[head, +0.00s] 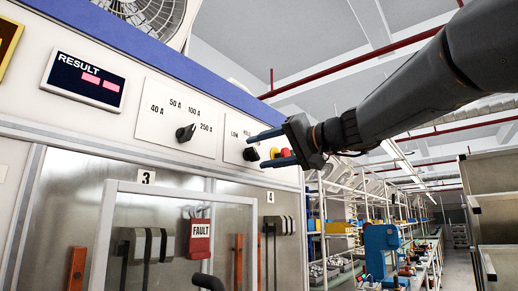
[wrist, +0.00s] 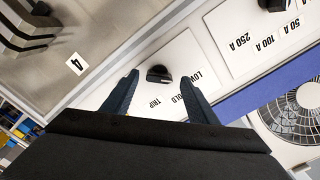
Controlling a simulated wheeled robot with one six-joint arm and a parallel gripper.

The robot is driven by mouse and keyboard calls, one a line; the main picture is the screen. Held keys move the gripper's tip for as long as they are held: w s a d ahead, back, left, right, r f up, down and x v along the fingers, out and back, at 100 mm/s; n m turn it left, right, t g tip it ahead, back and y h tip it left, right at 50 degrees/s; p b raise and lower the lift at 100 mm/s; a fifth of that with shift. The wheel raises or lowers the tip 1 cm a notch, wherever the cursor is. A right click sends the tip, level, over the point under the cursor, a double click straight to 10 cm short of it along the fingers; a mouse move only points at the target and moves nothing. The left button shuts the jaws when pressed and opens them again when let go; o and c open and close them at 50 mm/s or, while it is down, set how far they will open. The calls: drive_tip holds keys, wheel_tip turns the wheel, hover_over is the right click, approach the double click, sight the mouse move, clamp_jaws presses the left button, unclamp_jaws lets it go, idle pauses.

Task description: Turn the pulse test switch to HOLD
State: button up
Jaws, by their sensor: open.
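The pulse test switch is a small black knob (head: 251,154) on a white plate marked LOW and HOLD, at the right end of the upper panel. In the wrist view the knob (wrist: 158,74) lies between my two fingertips, with LOW, a partly covered HOLD and TRIP lettered around it. Which mark it points to is not clear. My gripper (head: 255,152) is open, its blue fingers pointing at the plate, one above and one below the knob in the head view. The fingers also show in the wrist view (wrist: 161,79). I cannot tell whether they touch the knob.
A larger black selector knob (head: 186,133) with ampere marks sits to the left. Red and yellow buttons (head: 280,152) show beside my fingers. A RESULT display (head: 83,80) is further left. A glazed door with a red FAULT tag (head: 200,234) is below.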

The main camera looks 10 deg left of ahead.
drive_tip(key=shift+x, duration=0.95)
drive_tip(key=shift+c, duration=0.4)
drive_tip(key=c, duration=1)
drive_tip(key=shift+m, duration=0.4)
drive_tip(key=m+b, duration=0.1)
drive_tip(key=m, duration=0.2)
drive_tip(key=shift+m+b, duration=0.3)
drive_tip(key=shift+m, duration=2.2)
